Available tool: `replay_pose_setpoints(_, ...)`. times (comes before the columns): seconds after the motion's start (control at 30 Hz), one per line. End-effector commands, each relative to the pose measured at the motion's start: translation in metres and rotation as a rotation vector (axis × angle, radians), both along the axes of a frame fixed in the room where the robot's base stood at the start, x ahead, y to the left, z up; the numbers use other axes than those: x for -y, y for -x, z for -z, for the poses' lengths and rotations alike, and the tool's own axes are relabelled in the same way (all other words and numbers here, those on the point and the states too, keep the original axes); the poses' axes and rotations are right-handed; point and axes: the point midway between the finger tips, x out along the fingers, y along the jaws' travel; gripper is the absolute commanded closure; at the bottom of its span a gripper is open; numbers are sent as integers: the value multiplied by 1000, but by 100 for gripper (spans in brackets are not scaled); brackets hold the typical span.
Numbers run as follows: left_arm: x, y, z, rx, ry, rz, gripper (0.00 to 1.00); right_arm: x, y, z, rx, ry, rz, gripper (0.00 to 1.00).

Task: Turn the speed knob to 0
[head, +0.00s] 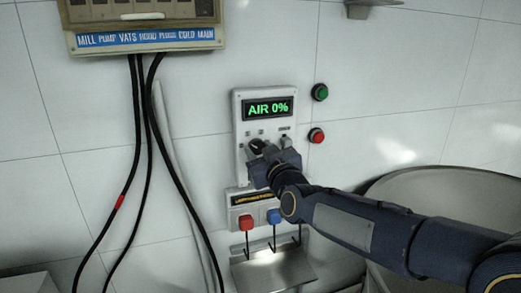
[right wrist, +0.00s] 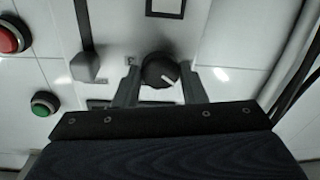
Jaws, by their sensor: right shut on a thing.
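The speed knob (right wrist: 160,70) is round and black with a white pointer mark, which points down and right in the right wrist view. In the head view the knob (head: 256,146) sits on a white wall panel (head: 240,118), below a green display (head: 269,108) reading "AIR 0%". My right gripper (right wrist: 160,80) is shut on the knob, with one finger on each side. In the head view my right gripper (head: 270,154) reaches the panel from the lower right and covers part of it. My left gripper is not in view.
A green button (head: 320,92) and a red button (head: 317,135) are right of the panel. A grey switch (right wrist: 85,67) is beside the knob. Black cables (head: 150,140) run down the left.

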Motion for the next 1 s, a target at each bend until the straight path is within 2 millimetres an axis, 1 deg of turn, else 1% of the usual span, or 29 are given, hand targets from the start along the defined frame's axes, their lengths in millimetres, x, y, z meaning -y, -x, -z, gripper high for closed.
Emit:
replay_pose_setpoints(0.2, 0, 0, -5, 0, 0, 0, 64, -1, 0, 1, 57, 196, -2, 85)
replay_pose_setpoints(0.5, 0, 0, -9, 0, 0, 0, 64, 0, 0, 1, 130, 421, -3, 85)
replay_pose_setpoints(0.73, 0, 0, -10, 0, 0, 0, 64, 0, 0, 1, 165, 528, -3, 85)
replay_pose_setpoints(1.0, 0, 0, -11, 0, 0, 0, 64, 0, 0, 2, 181, 582, -2, 85)
